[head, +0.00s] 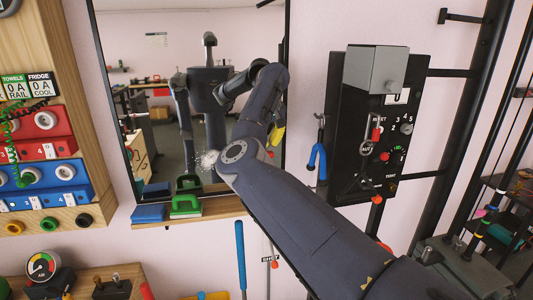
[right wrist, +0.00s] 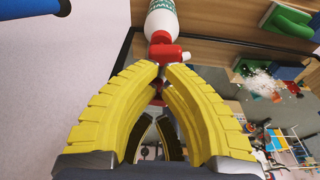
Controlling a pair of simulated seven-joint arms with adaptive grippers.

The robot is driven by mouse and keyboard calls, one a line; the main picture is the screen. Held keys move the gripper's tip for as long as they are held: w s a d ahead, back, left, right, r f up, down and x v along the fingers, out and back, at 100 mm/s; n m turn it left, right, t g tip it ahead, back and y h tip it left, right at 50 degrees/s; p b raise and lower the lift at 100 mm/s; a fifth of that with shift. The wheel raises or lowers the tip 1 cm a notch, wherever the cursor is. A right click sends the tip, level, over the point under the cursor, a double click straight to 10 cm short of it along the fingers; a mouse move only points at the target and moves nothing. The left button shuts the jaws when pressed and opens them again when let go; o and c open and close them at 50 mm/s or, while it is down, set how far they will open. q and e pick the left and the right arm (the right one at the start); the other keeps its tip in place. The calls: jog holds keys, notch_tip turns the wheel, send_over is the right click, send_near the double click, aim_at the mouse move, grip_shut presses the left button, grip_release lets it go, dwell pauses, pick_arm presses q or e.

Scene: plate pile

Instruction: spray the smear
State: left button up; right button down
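The smear (head: 207,160) is a whitish patch on the wall mirror (head: 135,60), left of my right arm's wrist. It also shows at the right of the right wrist view (right wrist: 258,82). The spray bottle (right wrist: 163,18) is white with a red spray head, at the top of the right wrist view. My right gripper (right wrist: 162,68) has yellow fingers drawn nearly together on the red head. The nozzle points right, towards the smear's side of that view. In the head view the right gripper (head: 278,132) is partly behind my arm and the bottle is hidden. My left gripper is not directly visible.
A wooden shelf (head: 230,208) below the mirror bears a green-handled tool (head: 186,205) and a blue block (head: 148,213).

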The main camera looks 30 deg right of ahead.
jog(key=shift+r, duration=0.15)
jog(key=shift+r, duration=2.85)
